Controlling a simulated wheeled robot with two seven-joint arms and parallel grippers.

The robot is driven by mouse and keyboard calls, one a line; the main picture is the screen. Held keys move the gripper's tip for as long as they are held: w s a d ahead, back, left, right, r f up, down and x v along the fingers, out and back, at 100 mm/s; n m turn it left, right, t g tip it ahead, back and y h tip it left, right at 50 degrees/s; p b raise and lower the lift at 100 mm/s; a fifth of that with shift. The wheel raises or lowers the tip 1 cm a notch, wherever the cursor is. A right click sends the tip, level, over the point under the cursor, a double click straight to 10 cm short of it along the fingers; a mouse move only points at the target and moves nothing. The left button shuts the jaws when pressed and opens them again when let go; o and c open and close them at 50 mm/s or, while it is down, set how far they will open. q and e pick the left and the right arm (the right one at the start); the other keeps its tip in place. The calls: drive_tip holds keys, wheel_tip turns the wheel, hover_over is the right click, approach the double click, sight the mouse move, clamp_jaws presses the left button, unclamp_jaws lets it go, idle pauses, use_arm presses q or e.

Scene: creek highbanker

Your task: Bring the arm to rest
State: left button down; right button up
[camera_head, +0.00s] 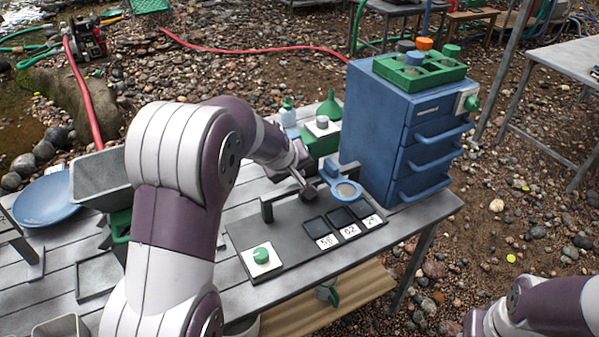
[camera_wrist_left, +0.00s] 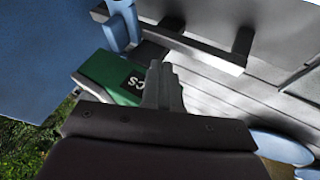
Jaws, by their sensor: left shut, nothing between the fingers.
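My left arm reaches in from the left in the head view, bent at the elbow. Its gripper (camera_head: 305,186) hangs above the table, just behind the dark grey board (camera_head: 285,268) and close to the dark handle bar and the blue round-framed lens (camera_head: 345,190). In the left wrist view the fingers (camera_wrist_left: 163,82) are together with nothing between them. A green box (camera_wrist_left: 108,72) shows beside and beyond the fingertips there. My right arm shows only in part at the lower right of the head view; its gripper is out of frame.
A blue drawer cabinet (camera_head: 385,128) with a green tray (camera_head: 440,78) on top stands right of the gripper. A green funnel (camera_head: 329,106) and small bottle (camera_head: 288,112) stand behind it. A blue plate (camera_head: 45,202) and grey bin (camera_head: 98,178) lie left.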

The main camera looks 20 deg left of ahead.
use_arm(q)
drive_tip(key=v, duration=0.6)
drive_tip(key=s+d+f+m+g, duration=0.2)
drive_tip(key=s+f+m, duration=0.1)
drive_tip(key=s, duration=0.4)
drive_tip(key=s+d+f+m+g+p, duration=0.1)
drive_tip(key=s+d+f+m+g, duration=0.15)
drive_tip(key=s, duration=0.45)
drive_tip(key=s+d+f+m+g, duration=0.2)
drive_tip(key=s+f+m, duration=0.2)
drive_tip(key=s, duration=0.3)
wheel_tip(320, 180, up, 12)
drive_tip(key=p, duration=1.2)
drive_tip(key=shift+a+r+n, duration=0.2)
drive_tip(key=shift+n, duration=0.15)
use_arm(e)
wheel_tip(320, 180, up, 14)
drive_tip(key=shift+w+d+f, duration=0.2)
drive_tip(key=shift+w+f, duration=0.05)
drive_tip(key=shift+w, duration=0.05)
use_arm(q)
drive_tip(key=shift+w, duration=0.15)
